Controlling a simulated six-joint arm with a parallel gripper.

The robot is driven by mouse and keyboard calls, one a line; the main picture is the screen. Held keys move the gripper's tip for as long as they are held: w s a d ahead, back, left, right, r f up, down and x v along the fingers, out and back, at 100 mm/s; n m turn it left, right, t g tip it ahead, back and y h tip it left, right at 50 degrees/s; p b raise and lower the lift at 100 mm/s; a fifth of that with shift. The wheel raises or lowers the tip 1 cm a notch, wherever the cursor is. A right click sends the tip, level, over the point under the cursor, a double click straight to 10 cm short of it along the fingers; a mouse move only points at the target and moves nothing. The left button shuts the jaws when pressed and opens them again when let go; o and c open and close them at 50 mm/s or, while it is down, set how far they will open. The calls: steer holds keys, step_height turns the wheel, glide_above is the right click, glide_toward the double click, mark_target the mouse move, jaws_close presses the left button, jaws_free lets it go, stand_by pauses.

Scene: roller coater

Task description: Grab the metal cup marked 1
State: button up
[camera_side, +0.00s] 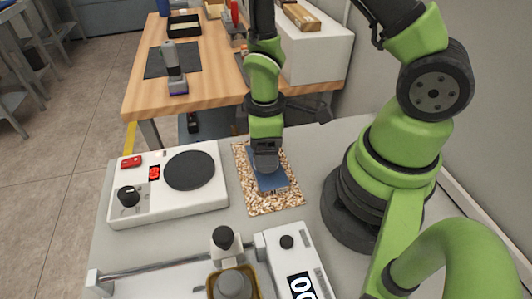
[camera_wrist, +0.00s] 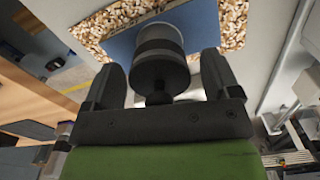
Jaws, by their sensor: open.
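A cylindrical grey metal cup (camera_wrist: 160,42) with a dark lower body and small black knob stands on a blue square (camera_wrist: 120,42) in the wrist view. The blue square (camera_side: 272,183) lies on a speckled brown-and-white mat (camera_side: 283,203) in the side view. My gripper (camera_wrist: 161,62) is open, with one finger on each side of the cup; gaps show between fingers and cup. In the side view my gripper (camera_side: 265,150) points down over the mat and largely hides the cup. No number 1 can be read on it.
A white hotplate (camera_side: 210,197) with a round dark plate stands left of the mat. In front are a white device with a digital display (camera_side: 300,285) and a brown-rimmed container (camera_side: 250,274) with a grey round piece. A wooden table (camera_side: 215,62) stands behind.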

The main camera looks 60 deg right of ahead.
steer(key=shift+f, duration=0.25)
steer(key=shift+c, duration=0.4)
steer(key=c, duration=1)
steer(key=shift+c, duration=0.6)
steer(key=shift+r, duration=0.2)
